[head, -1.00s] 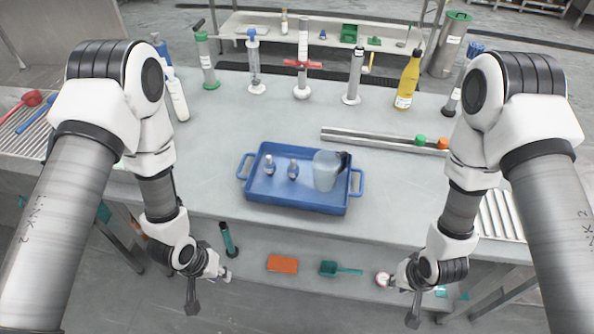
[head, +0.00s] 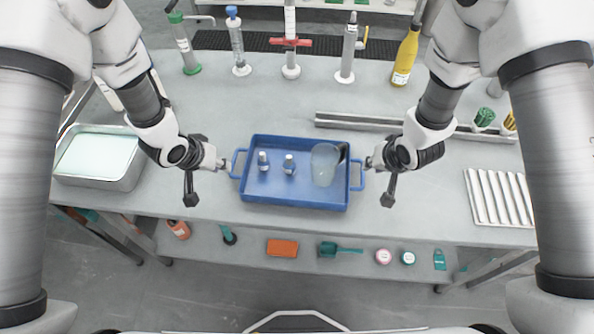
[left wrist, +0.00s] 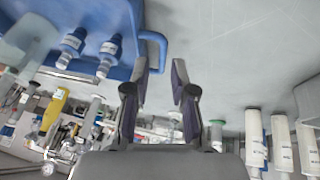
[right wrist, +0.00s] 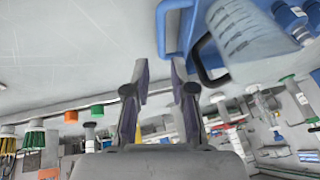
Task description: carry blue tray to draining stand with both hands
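The blue tray (head: 293,199) lies flat on the grey table, holding two small bottles (head: 289,164) and a translucent jug (head: 323,166) with a dark handle. My left gripper (head: 224,164) is at its left handle (head: 237,162). In the left wrist view the fingers (left wrist: 160,75) are apart, with the handle (left wrist: 163,50) at their tips. My right gripper (head: 370,164) is at the right handle (head: 361,174). In the right wrist view its fingers (right wrist: 160,75) are apart, with the handle (right wrist: 160,30) just beyond their tips. A ribbed pale rack (head: 498,197), possibly the draining stand, is at the right.
A metal rail (head: 360,121) lies behind the tray. Several upright tools and a yellow bottle (head: 406,57) stand along the back. A pale-filled metal pan (head: 100,158) sits at the left. An orange item (head: 282,248) lies on the lower shelf.

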